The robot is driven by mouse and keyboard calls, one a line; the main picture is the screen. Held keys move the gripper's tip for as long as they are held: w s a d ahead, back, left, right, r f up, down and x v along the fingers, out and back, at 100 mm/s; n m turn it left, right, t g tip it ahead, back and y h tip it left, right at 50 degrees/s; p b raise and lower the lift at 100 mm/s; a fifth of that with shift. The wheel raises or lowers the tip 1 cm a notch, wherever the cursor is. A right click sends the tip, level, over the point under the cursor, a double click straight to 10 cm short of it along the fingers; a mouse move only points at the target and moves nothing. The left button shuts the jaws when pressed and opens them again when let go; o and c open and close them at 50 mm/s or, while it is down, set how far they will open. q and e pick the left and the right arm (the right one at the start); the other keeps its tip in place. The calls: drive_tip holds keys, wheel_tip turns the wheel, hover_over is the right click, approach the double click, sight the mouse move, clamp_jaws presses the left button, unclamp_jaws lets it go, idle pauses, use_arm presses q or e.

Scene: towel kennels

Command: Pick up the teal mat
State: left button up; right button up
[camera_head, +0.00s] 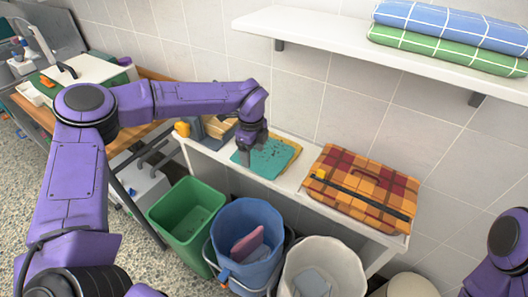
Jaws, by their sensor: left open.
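The teal mat (266,161) lies on the white narrow shelf, partly over a yellow-tan item (291,166) whose edge shows at its right. My left gripper (248,158) points down over the mat's left part, open. The fingertips are small in view, and I cannot tell whether they touch the mat. My left arm covers part of the shelf's back left. At the right edge a purple part of my right arm shows, but its gripper is out of view.
An orange plaid case (363,192) sits to the mat's right, and a grey box (205,132) to its left. Below stand a green bin (187,214), a blue bucket (246,226) and a white bin (322,262). Folded towels (450,28) lie on the upper shelf (330,36).

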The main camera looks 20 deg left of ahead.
sight(256, 164)
use_arm(q)
drive_tip(key=f, duration=0.1)
drive_tip(key=f+p, duration=0.1)
drive_tip(key=f, duration=0.1)
drive_tip(key=f+p, duration=0.1)
drive_tip(key=f, duration=0.1)
drive_tip(key=shift+w+d, duration=0.2)
drive_tip(key=shift+w, duration=0.1)
drive_tip(key=shift+w+f, duration=0.1)
drive_tip(key=shift+f, duration=0.2)
drive_tip(key=shift+s, duration=0.2)
drive_tip(key=shift+s+r, duration=0.1)
drive_tip(key=c, duration=1.3)
